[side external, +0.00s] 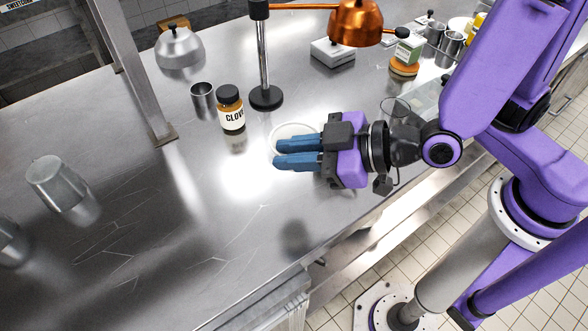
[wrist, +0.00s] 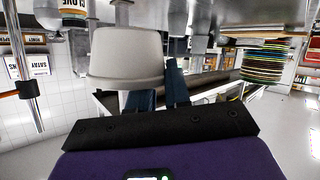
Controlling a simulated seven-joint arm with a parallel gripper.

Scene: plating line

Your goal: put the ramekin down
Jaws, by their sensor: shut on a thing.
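The ramekin is a pale, off-white cup; it shows large in the wrist view (wrist: 126,55) at the blue fingers of my gripper (wrist: 160,88). In the side external view only part of the ramekin (side external: 284,131) shows, as a pale rounded shape behind the fingers. My gripper (side external: 277,155) reaches in from the right, lies level and is shut on the ramekin. A dark reflection lies on the steel counter (side external: 190,245) below it, and my gripper looks to be above the surface. The ramekin's underside is hidden in the side external view.
A clove jar (side external: 231,112), a metal cup (side external: 203,96) and a heat lamp's round base (side external: 266,98) stand beyond the fingers. A clear glass (side external: 394,108) is behind my wrist. An upturned metal cup (side external: 58,183) stands far left. The counter's front middle is bare.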

